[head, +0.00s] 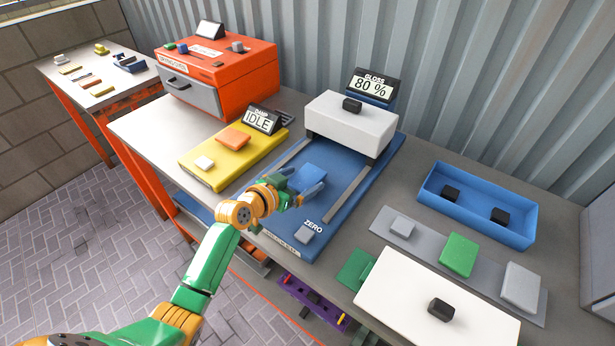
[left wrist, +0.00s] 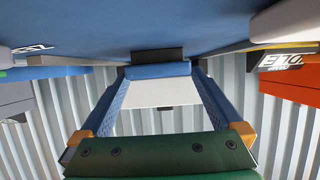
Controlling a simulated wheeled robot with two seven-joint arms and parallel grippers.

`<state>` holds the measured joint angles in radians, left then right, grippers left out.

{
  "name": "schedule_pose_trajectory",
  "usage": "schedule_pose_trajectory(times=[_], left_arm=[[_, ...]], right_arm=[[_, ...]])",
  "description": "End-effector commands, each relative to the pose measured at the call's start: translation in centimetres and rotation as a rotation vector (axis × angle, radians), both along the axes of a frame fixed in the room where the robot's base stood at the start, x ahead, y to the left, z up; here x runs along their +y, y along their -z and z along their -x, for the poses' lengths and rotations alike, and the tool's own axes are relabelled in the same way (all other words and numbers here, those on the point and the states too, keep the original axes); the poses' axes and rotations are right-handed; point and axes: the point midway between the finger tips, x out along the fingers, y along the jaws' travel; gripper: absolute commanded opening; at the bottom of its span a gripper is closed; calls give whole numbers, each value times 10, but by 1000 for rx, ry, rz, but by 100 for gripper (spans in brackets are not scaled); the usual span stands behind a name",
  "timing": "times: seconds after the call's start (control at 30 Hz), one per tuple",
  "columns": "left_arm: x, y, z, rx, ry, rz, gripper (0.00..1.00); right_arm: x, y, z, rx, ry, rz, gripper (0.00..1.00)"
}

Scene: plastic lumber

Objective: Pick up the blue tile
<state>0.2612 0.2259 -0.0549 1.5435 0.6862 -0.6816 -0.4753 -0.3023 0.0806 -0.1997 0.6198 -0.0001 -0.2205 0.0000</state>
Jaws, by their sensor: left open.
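The blue tile (head: 308,177) lies on the blue bed of the gloss machine (head: 345,212), in front of its white bridge. My left gripper (head: 301,184) is open, with a finger on either side of the tile. In the left wrist view, which looks upside down, the tile (left wrist: 158,69) shows between and at the tips of the two blue fingers (left wrist: 158,80). I cannot tell whether the fingers touch it. My right gripper is not in view.
The white bridge (head: 350,127) stands close behind the tile, with grey rails beside the bed. A yellow plate (head: 215,175) with an orange tile is to the left. A grey strip (head: 415,238) with tiles and a blue tray (head: 470,228) are to the right.

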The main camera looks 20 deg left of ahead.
Motion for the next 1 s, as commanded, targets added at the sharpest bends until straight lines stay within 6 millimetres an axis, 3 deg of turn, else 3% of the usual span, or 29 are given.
schedule_pose_trajectory(times=[0.2, 0.5, 0.53, 0.8, 0.97, 1.0], left_arm=[[-1, 1, -1, 0, 0, -1, 100], [0, 1, -1, -1, 0, 0, 19], [0, 1, -1, -1, 0, 0, 14], [-1, -5, -1, -1, 1, 1, 14], [0, -35, 0, -8, 1, -4, 14], [1, -45, 9, -5, 2, -3, 14]], right_arm=[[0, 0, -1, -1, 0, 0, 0], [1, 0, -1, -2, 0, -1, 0], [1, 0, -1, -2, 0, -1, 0], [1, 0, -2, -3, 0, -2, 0], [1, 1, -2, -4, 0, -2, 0], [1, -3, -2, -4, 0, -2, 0]])
